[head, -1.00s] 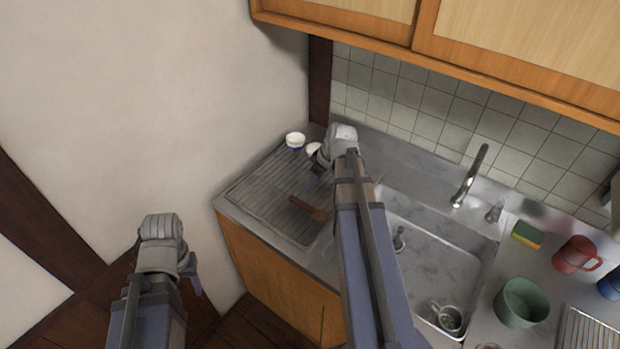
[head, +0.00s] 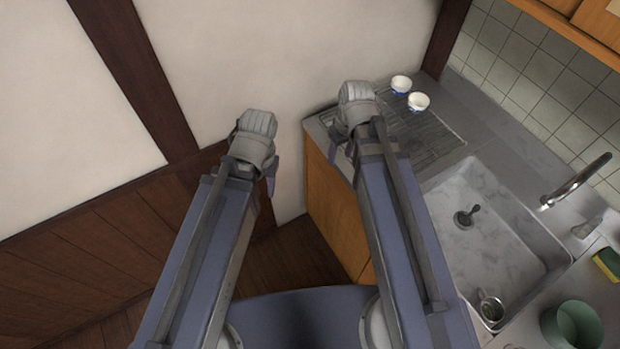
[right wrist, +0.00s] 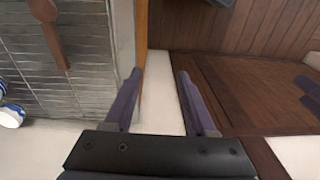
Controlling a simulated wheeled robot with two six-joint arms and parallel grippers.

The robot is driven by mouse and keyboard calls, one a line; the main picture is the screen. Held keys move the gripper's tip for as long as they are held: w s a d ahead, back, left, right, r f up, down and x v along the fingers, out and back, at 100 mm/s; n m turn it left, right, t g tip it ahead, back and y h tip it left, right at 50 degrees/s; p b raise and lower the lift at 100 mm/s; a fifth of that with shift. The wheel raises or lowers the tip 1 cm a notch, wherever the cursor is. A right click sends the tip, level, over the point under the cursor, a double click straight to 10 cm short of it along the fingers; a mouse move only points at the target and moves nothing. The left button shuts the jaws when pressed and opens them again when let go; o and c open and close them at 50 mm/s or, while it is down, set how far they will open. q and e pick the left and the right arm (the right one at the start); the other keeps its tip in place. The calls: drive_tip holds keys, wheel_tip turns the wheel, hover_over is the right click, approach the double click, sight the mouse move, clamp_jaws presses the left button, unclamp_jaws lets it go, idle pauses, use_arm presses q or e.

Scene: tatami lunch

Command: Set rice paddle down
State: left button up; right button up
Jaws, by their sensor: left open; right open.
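The brown wooden rice paddle (right wrist: 52,32) lies on the ribbed metal drainboard (right wrist: 85,70), at the upper left of the right wrist view. In the head view now my right arm hides it. My right gripper (right wrist: 158,76) is open and empty, beside the drainboard's edge and apart from the paddle. In the head view the right gripper (head: 340,142) is at the counter's left edge. My left gripper (head: 268,174) is open in front of the white wall, left of the counter, with nothing seen in it.
Two white-and-blue bowls (head: 409,94) stand at the drainboard's back. The sink (head: 490,225) holds a small cup (head: 491,308). A faucet (head: 578,180), a green pot (head: 570,326) and a sponge (head: 608,264) are at the right. The wall is close on the left.

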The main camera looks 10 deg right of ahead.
drive_tip(key=s+a+h, duration=0.2)
drive_tip(key=s+a, duration=0.5)
drive_tip(key=a, duration=0.2)
drive_tip(key=shift+s+a+g, duration=0.3)
drive_tip(key=shift+a+g, duration=0.05)
drive_tip(key=shift+g, duration=0.05)
